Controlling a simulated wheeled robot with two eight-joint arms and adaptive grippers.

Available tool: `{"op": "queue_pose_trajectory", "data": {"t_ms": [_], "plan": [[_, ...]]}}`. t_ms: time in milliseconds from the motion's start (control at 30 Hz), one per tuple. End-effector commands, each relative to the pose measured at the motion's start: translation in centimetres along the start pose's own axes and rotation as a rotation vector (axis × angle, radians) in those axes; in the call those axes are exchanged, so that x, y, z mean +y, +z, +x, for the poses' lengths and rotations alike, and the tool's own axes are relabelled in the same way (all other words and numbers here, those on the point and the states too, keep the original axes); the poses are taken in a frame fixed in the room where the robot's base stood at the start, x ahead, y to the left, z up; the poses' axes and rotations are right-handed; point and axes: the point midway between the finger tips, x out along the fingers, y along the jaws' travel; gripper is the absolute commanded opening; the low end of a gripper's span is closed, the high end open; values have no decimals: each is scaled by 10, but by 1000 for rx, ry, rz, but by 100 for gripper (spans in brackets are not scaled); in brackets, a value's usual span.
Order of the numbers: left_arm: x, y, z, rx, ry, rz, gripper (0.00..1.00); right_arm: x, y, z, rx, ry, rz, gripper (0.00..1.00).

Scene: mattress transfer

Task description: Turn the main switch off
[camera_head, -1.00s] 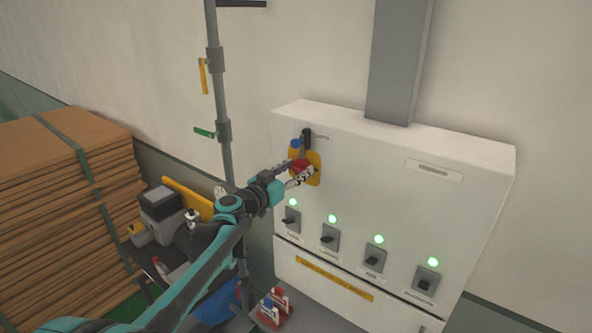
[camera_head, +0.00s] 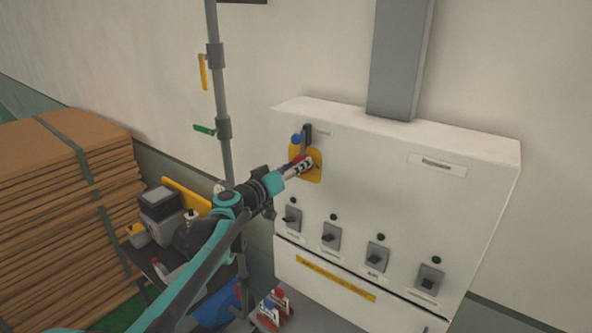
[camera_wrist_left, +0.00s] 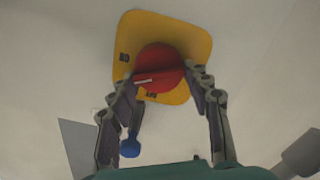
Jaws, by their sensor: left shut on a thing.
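The main switch is a round red knob (camera_wrist_left: 160,68) on a yellow plate (camera_wrist_left: 188,32) with two small dark labels. In the head view the plate (camera_head: 314,175) sits at the upper left of the white cabinet's front, and the knob is mostly hidden by the gripper. My left gripper (camera_head: 304,164) is at the knob, shut on it. In the left wrist view its two fingers (camera_wrist_left: 163,82) flank the knob's lower part. A white mark on the knob points left in that view. My right gripper is not in view.
The white cabinet (camera_head: 400,200) carries a row of black rotary switches (camera_head: 376,257) with dark lamps (camera_head: 381,237) above them. A black part with a blue piece (camera_head: 296,139) is above the knob. A grey pole (camera_head: 221,95) and stacked cardboard (camera_head: 55,205) stand left.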

Motion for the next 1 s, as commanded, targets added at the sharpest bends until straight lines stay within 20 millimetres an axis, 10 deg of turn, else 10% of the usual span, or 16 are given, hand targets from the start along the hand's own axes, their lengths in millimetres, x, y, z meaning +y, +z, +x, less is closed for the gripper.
{"op": "queue_pose_trajectory", "data": {"t_ms": [800, 833, 1000], "plan": [[-1, 0, 0, 0, 0, -142, 20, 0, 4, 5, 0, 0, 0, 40], [-1, 0, 0, 0, 0, -142, 54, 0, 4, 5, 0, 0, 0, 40], [-1, 0, 0, 0, 0, -142, 70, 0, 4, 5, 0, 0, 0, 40]]}}
